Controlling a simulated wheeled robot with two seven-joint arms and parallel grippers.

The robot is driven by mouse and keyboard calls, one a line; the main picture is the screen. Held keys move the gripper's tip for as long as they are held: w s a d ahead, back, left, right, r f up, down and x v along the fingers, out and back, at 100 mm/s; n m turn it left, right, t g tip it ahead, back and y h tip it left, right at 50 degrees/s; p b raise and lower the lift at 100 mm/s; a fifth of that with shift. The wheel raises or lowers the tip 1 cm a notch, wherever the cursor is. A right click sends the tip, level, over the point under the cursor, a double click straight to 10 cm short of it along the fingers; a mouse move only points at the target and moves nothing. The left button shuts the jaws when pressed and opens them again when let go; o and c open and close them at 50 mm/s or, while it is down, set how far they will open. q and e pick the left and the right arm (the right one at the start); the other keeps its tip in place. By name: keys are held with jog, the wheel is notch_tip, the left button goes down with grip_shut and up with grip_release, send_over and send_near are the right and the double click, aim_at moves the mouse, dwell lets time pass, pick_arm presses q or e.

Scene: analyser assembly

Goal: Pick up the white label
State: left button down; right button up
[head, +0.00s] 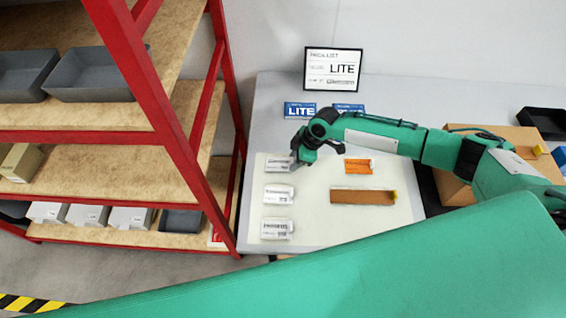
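Three white labels with dark print lie in a column on the left of a pale mat (322,230): a top one (279,165), a middle one (278,194) and a bottom one (276,229). My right gripper (297,162) points down at the right end of the top white label and covers a little of it. The fingers are small and dark, so I cannot tell whether they are open or shut, or whether they touch the label. My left gripper is not in view.
An orange label (358,166) and a brown strip (360,197) lie right on the mat. Blue LITE cards (300,110) and a framed sign (332,69) are behind. A red-framed shelf (178,140) borders the table's left; a cardboard box (455,190) stands right.

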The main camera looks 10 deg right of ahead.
jog(key=c, duration=0.7)
jog(key=shift+r, duration=0.15)
